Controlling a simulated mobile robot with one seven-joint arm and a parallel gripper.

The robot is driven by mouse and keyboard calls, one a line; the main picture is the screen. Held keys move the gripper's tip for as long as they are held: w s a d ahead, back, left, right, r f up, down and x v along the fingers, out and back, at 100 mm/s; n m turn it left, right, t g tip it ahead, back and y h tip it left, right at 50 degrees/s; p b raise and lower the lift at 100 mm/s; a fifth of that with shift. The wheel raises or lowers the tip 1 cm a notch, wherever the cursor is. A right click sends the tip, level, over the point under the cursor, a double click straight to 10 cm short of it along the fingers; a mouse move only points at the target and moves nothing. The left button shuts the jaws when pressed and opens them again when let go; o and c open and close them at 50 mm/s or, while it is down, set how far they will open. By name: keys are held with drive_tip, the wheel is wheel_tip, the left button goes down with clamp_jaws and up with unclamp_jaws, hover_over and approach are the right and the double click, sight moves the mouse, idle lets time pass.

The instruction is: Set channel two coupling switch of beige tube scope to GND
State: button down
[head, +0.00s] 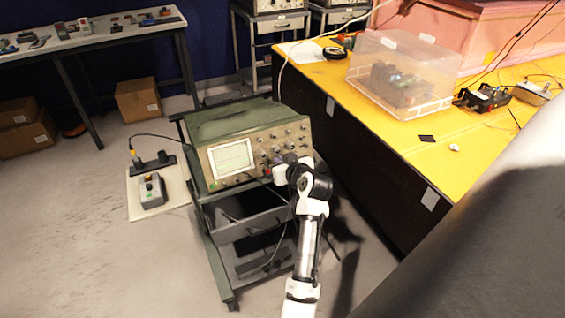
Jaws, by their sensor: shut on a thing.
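The beige tube scope (205,160) has a green housing and sits on the top shelf of a cart, its front panel facing me. Its lit screen (231,158) is on the left of the panel, with several knobs and switches to the right. My gripper (277,171) is at the lower right part of the panel, seen from behind. My wrist hides its fingertips and the controls there. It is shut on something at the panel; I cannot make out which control. The channel two coupling switch cannot be told apart at this size.
The cart (232,233) has lower shelves with dark items and hanging cables. A yellow-topped bench (400,140) stands close on the right, with a clear plastic box (385,95) on it. A board (172,202) with a grey button box lies on the floor at left. Open floor is at lower left.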

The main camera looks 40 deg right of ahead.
drive_tip(key=c, duration=1.6)
unclamp_jaws()
drive_tip(key=shift+o, duration=0.2)
drive_tip(key=shift+s, duration=0.1)
drive_tip(key=b+v, duration=0.3)
drive_tip(key=v, duration=1)
drive_tip(key=shift+s, duration=0.3)
drive_tip(key=shift+a+r, duration=0.1)
drive_tip(key=shift+r, duration=0.05)
